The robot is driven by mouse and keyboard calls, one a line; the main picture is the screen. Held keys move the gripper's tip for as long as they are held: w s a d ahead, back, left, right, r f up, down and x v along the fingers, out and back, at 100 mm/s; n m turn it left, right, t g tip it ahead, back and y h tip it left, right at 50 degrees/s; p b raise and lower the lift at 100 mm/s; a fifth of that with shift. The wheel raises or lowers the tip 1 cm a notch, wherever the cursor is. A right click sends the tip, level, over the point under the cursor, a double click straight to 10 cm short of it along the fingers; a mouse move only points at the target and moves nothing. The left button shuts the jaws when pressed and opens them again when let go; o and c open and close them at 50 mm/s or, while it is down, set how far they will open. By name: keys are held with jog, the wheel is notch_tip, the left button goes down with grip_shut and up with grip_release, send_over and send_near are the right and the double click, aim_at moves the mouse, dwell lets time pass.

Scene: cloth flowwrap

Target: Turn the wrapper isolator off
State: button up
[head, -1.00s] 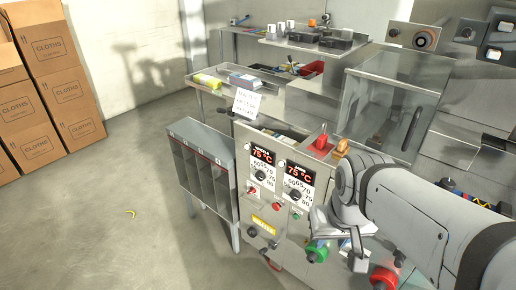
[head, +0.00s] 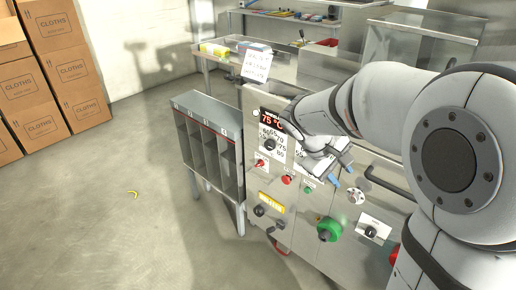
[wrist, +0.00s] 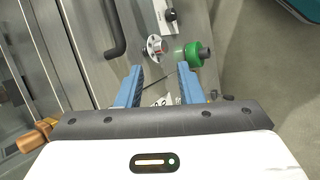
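The wrapper's grey control panel carries several controls; I cannot read which is labelled the isolator. A round silver switch with a light disc (head: 355,195) sits on it, also seen in the wrist view (wrist: 157,47). A black handle on a white plate (head: 371,231) is lower right of it; in the wrist view this plate (wrist: 169,14) is at the top. A large green knob (head: 328,230) is beside them, also in the wrist view (wrist: 193,54). My gripper (head: 341,172) is in front of the panel; its blue fingers (wrist: 160,85) are apart with nothing between them.
Two black knobs (head: 270,217) sit below a yellow label (head: 271,202). A red knob (head: 394,255) is partly behind my arm. A bar handle (wrist: 115,32) stands out from the panel. A slotted grey stand (head: 207,150) is at the left; open floor lies in front.

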jog(key=w+a+f+n+t+h+b, duration=0.25)
jog(key=w+a+f+b, duration=0.2)
jog(key=w+f, duration=0.4)
jog(key=n+t+h+b, duration=0.2)
jog(key=n+t+b, duration=0.8)
jog(key=b, duration=0.2)
send_near(257, 165)
jog(key=shift+m, duration=0.25)
jog(key=b+x, duration=0.2)
jog(key=x, duration=0.6)
jog(key=shift+w+d, duration=0.1)
jog(key=shift+d, duration=0.1)
